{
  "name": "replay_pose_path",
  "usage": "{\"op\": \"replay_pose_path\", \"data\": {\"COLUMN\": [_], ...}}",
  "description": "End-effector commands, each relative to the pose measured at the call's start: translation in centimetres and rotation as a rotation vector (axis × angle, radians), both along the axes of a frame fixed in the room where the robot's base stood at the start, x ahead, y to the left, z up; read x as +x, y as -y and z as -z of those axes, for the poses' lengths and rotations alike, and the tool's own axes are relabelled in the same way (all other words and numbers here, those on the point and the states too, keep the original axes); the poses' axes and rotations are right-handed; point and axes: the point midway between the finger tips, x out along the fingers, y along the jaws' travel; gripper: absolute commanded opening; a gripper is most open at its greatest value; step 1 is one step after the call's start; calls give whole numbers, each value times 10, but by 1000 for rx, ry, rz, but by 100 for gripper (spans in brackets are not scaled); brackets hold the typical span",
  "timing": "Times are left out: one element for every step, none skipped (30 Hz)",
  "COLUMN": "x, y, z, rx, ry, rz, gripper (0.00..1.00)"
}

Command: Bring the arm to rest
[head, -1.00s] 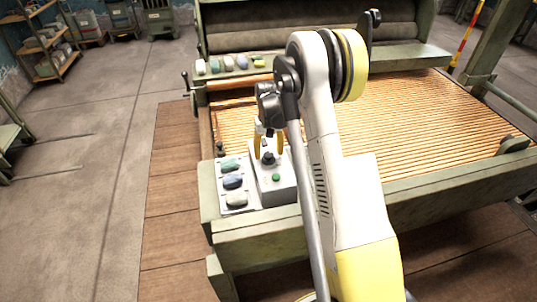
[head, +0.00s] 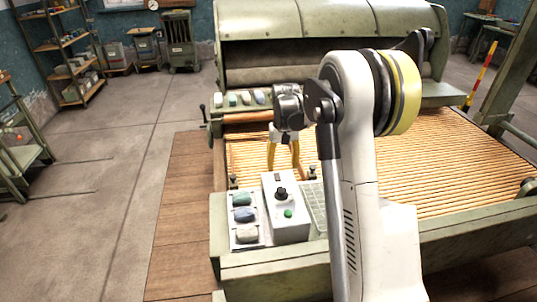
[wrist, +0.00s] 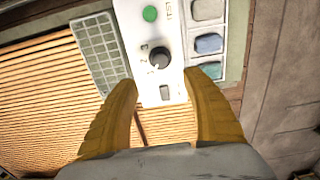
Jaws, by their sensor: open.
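My gripper (head: 283,158) is open and empty, with its yellow fingers pointing down over the slatted lattice apron (head: 430,150), behind the white control box (head: 287,224). In the wrist view my gripper (wrist: 165,110) shows its two fingers apart, with the control box (wrist: 150,35) beyond the tips. The box carries a black knob (wrist: 160,57) and a green button (wrist: 150,13). My white arm rises in front of the machine and hides part of the apron and the front rail.
A tray (head: 234,224) with several wool-like tufts sits left of the box, and a grey grid plate (head: 313,205) right of it. More tufts lie on the rear ledge (head: 245,98). A roller and green hood (head: 330,25) stand behind. The floor at left (head: 100,190) is open.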

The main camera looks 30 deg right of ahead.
Motion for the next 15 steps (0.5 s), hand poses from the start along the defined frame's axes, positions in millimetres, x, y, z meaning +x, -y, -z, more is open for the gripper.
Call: {"op": "replay_pose_path", "data": {"x": [0, 0, 0, 0, 0, -1, -2, -4, -8, -11, -16, -23, -30, -38, -49], "y": [0, 0, 0, 0, 0, -2, -4, -6, -11, -16, -22, -31, -38, -46, -56], "z": [0, 0, 0, 0, -1, -3, -6, -11, -19, -27, -35, -48, -58, -69, -82], "rx": [0, 0, 0, 0, 0, -1, -2, -4, -7, -11, -15, -20, -24, -29, -35], "ry": [0, 0, 0, 0, 1, 4, 8, 14, 24, 36, 50, 71, 88, 108, 134], "rz": [0, 0, 0, 0, 0, -2, -4, -7, -13, -18, -25, -34, -42, -51, -63], "gripper": [57, 57, 57, 57, 57, 57, 57, 57, 57, 57, 57, 57, 57, 57, 57]}}
